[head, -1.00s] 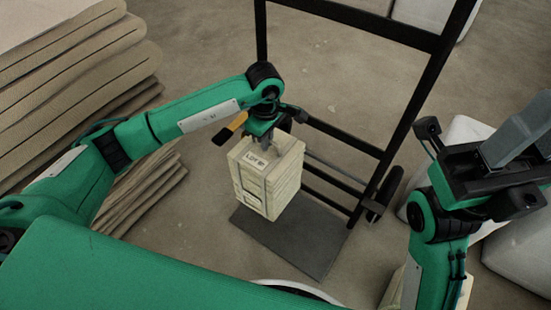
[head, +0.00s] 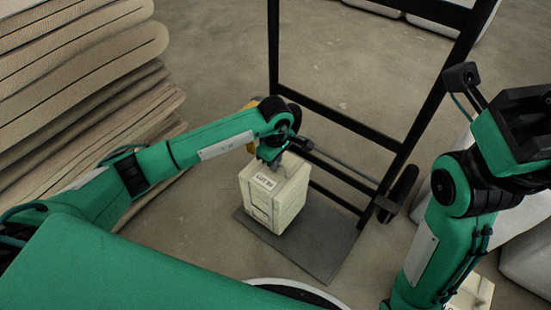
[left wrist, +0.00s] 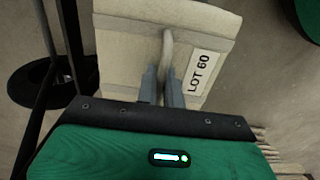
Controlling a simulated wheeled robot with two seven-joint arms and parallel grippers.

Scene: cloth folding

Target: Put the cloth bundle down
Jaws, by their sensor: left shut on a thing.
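The cloth bundle (head: 275,200) is a cream, box-shaped stack with a label on its upper front. It is upright over the dark base plate of the hand truck (head: 330,246); I cannot tell whether its underside touches the plate. My left gripper (head: 268,158) is above the bundle, shut on the loop at its top. In the left wrist view the fingers (left wrist: 163,88) pinch this pale loop, and the bundle (left wrist: 130,58) shows a "LOT 60" label. My right arm is at the right; its fingertips are not clearly seen.
The hand truck's black upright frame (head: 274,60) stands behind the bundle, with a wheel (head: 400,190) at its right. Tall stacks of folded beige cloth (head: 90,60) fill the left. White bundles (head: 525,250) lie at the right. The floor behind the frame is mostly clear.

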